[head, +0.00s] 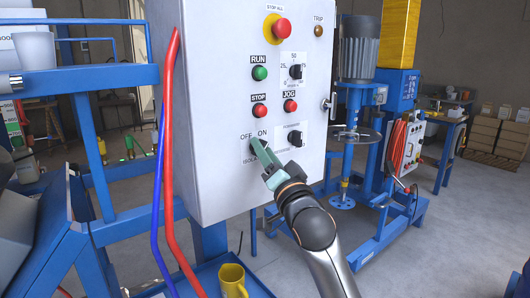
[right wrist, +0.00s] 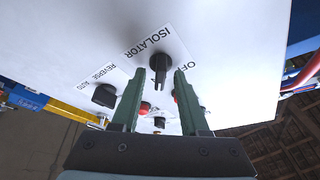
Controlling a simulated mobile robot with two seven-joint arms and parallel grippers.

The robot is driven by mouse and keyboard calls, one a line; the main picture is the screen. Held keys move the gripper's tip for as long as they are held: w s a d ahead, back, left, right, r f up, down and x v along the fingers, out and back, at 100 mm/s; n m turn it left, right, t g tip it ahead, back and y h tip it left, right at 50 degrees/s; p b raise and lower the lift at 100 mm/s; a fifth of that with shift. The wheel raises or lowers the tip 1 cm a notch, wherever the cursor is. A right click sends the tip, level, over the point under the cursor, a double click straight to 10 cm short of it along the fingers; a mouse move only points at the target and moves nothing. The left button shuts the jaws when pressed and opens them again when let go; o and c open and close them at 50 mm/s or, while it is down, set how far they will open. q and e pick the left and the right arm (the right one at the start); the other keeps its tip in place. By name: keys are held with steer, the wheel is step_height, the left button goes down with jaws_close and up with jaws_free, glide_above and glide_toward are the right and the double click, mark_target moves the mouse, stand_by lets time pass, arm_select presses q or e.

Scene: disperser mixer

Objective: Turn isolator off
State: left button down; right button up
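The isolator knob (right wrist: 160,66) is black, on the white panel beside the ISOLATOR label in the right wrist view. My right gripper (right wrist: 158,80) is open, its two green fingers on either side of the knob, with gaps visible. I cannot tell how deep the knob sits between the tips. In the head view, my right gripper (head: 257,146) is at the panel's lower left, just under the OFF and ON labels, and hides the knob. Which label the knob points to is unclear. My left gripper is not in view.
The control box (head: 215,110) also carries a red stop-all button (head: 281,29), a green run button (head: 260,73), a red stop button (head: 259,110), a red jog button (head: 290,105) and black selector knobs. A red hose (head: 169,150) hangs along its left side. The mixer (head: 358,90) stands right.

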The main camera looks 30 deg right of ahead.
jaws_close()
stand_by(0.3)
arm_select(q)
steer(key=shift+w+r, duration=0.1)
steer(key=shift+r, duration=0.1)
arm_select(e)
steer(key=shift+n, duration=0.5)
arm_select(q)
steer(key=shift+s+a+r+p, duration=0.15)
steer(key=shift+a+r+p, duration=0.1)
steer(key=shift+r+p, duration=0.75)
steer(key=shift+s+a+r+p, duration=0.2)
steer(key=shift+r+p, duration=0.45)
steer(key=shift+p, duration=0.55)
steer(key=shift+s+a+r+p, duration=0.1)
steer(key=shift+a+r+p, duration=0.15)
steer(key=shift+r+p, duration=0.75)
arm_select(e)
steer(key=shift+d+n+g+y, duration=0.15)
steer(key=shift+n+y, duration=1.65)
steer(key=shift+n, duration=1.8)
steer(key=shift+n+g+y, duration=0.1)
steer(key=shift+n+y, duration=1.7)
steer(key=shift+n, duration=1.8)
steer(key=shift+d+n+g+y, duration=0.15)
steer(key=shift+n+y, duration=1.65)
steer(key=shift+n, duration=1.8)
steer(key=shift+a+n, duration=0.1)
steer(key=shift+n, duration=0.2)
